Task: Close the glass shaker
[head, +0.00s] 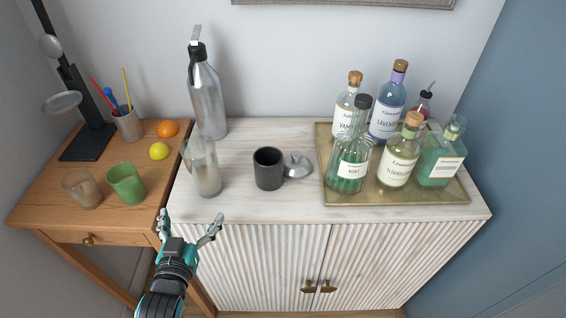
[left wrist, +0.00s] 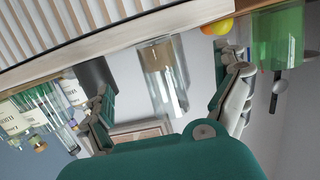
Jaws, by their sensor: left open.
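The glass shaker (head: 203,168) is a tall clear tumbler standing upright and uncovered near the left front of the whitewashed cabinet top. A silver domed lid with a knob (head: 297,166) lies on the cabinet top to its right, just beyond a dark cup (head: 268,170). My left gripper (head: 190,222) is open and empty, in front of the cabinet's front edge and just short of the shaker. In the left wrist view the shaker (left wrist: 163,76) shows between the spread fingers, apart from them. My right gripper is not in view.
A steel bottle (head: 208,98) stands behind the shaker. A brass tray (head: 405,205) with several bottles fills the right side. The lower wooden table (head: 60,212) at left holds a brown glass (head: 81,188), a green glass (head: 127,184), fruit and a lamp.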

